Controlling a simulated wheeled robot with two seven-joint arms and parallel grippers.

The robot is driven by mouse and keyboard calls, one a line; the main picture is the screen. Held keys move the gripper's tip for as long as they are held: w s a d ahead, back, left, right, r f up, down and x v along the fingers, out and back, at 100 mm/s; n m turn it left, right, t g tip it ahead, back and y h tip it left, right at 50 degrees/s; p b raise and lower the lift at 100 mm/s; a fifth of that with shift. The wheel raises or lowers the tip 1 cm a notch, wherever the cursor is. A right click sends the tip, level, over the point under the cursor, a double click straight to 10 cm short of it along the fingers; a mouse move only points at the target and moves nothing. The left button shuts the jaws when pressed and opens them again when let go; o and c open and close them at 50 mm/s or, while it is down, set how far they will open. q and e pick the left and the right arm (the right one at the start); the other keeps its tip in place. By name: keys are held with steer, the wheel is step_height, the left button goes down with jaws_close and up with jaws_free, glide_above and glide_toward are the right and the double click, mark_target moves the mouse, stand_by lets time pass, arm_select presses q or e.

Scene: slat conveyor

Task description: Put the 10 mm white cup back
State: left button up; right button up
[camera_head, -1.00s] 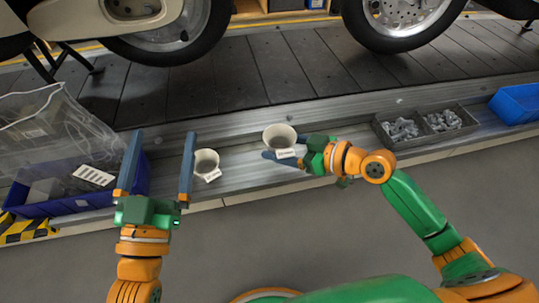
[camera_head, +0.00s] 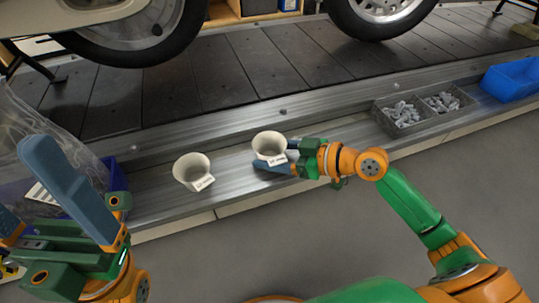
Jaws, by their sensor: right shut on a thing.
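Two white cups with small labels are at the metal ledge; the label text is too small to read, so I cannot tell which is the 10 mm one. The left white cup (camera_head: 191,168) stands on the ledge, apart from both grippers. The right white cup (camera_head: 268,143) is held upright by my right gripper (camera_head: 276,160), which is shut on it from the right; I cannot tell whether its base touches the ledge. My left gripper (camera_head: 28,185) is at the left edge, close to the camera, its blue fingers apart with nothing seen between them.
A grey two-part bin of metal parts (camera_head: 378,116) and a blue bin (camera_head: 512,82) stand right on the ledge (camera_head: 232,178). A clear plastic bag (camera_head: 35,115) and a dark blue bin lie behind my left gripper. Scooter wheels stand on the slat conveyor (camera_head: 235,80) beyond.

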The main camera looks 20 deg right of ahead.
steer(key=shift+f, duration=0.2)
steer(key=o, duration=1.3)
steer(key=shift+o, duration=0.2)
